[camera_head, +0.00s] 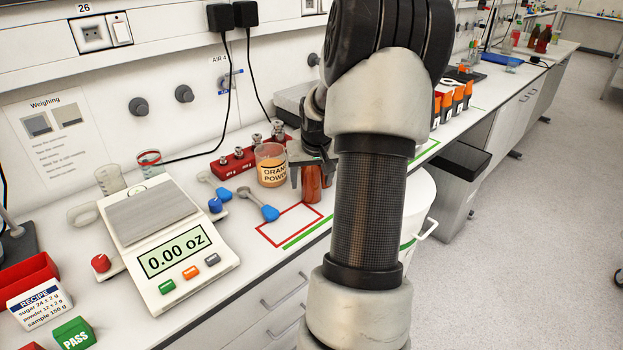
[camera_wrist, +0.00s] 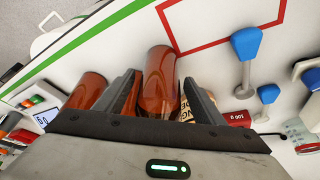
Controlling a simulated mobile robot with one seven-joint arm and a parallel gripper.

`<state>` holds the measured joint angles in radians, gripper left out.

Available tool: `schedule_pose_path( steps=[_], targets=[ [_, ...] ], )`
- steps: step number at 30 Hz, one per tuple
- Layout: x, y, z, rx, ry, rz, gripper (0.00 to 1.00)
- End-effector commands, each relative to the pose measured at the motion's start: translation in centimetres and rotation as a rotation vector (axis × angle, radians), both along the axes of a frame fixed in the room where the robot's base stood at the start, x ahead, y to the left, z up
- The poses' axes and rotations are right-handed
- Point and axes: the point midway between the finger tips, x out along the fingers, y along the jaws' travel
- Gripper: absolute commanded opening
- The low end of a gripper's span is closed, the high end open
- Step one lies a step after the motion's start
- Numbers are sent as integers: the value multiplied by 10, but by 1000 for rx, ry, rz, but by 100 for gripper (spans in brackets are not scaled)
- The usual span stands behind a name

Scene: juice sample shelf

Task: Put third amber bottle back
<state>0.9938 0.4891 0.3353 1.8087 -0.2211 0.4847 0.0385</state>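An amber bottle (camera_wrist: 160,75) is between the two fingers of my gripper (camera_wrist: 162,90) in the wrist view. Narrow gaps appear on both sides of it, and contact is not clear. In the head view this amber bottle (camera_head: 311,184) shows below my gripper (camera_head: 312,172), near the far end of the red outlined rectangle. My fingers look spread around it. Another amber bottle (camera_wrist: 87,91) stands left of the gripper in the wrist view. More amber glass shows behind the left finger. My arm hides the bench to the right in the head view.
The orange powder jar (camera_head: 270,165) stands close left of my gripper. The red outlined rectangle (camera_head: 268,238) is empty. Blue-handled scoops (camera_head: 261,206) lie beside it. The scale (camera_head: 168,245) reads 0.00 oz. A white bucket (camera_head: 418,215) stands beyond the bench edge.

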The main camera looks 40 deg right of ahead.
Motion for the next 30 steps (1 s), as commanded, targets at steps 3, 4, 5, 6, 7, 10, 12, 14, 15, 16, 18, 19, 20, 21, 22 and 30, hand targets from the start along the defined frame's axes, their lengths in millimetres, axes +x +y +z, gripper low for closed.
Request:
schedule_pose_path(
  steps=[3, 4, 5, 6, 7, 10, 12, 14, 15, 16, 18, 19, 20, 21, 22, 30],
  targets=[
    [0, 0, 0, 0, 0, 0, 63],
    [0, 0, 1, 0, 0, 0, 63],
    [0, 0, 3, -1, -1, 0, 63],
    [0, 0, 7, -1, -1, 0, 63],
    [-1, 0, 8, -2, -1, 0, 63],
    [-5, 3, 23, -3, -3, -2, 63],
    [-10, 5, 36, -5, -3, -2, 63],
    [-14, 8, 49, -5, -3, -2, 63],
    [-17, 10, 57, -5, -3, -1, 63],
    [-19, 12, 63, -4, -4, -3, 63],
    [-24, 15, 77, -4, -2, -2, 63],
    [-26, 16, 82, -4, -3, -3, 63],
    [-28, 18, 87, -3, -2, -2, 63],
    [-30, 19, 94, -4, -2, -1, 63],
    [-32, 20, 97, -3, -3, -2, 63],
    [-38, 25, 115, 0, 0, 0, 63]
  ],
)
